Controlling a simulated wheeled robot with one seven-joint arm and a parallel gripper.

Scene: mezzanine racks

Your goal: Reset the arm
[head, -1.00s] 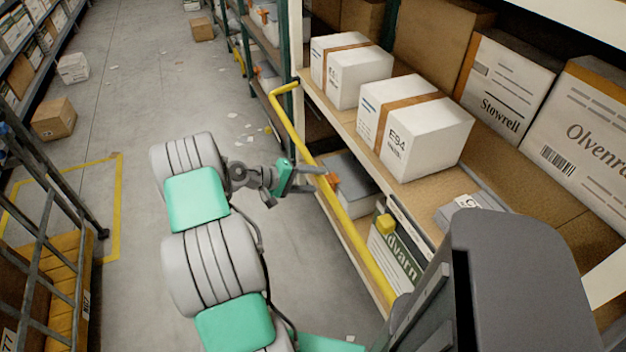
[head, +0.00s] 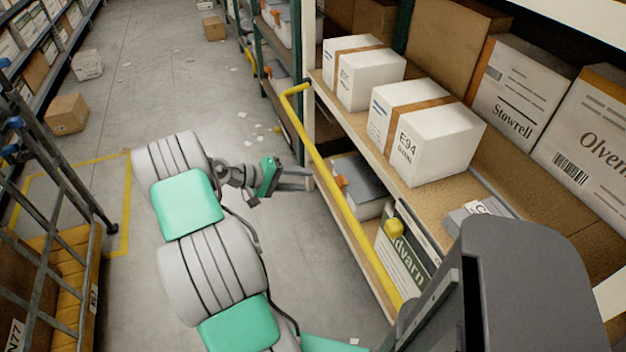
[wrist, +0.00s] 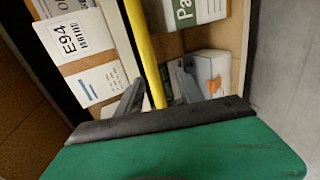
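My gripper (head: 308,179) is level with the lower part of the shelf rack, just left of the yellow rail (head: 342,196) in the head view. Its two grey fingers are apart with nothing held between them. In the wrist view my gripper (wrist: 155,82) shows the fingers spread, with the yellow rail (wrist: 146,50) behind the gap. The arm reaches forward over the aisle floor, bent at the wrist.
A white E94 box (head: 427,138) and another white box (head: 362,75) stand on the shelf (head: 385,150). Lower shelf boxes (head: 405,252) sit behind the rail. A metal cage (head: 50,190) stands at left. The aisle floor (head: 170,80) between is mostly clear.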

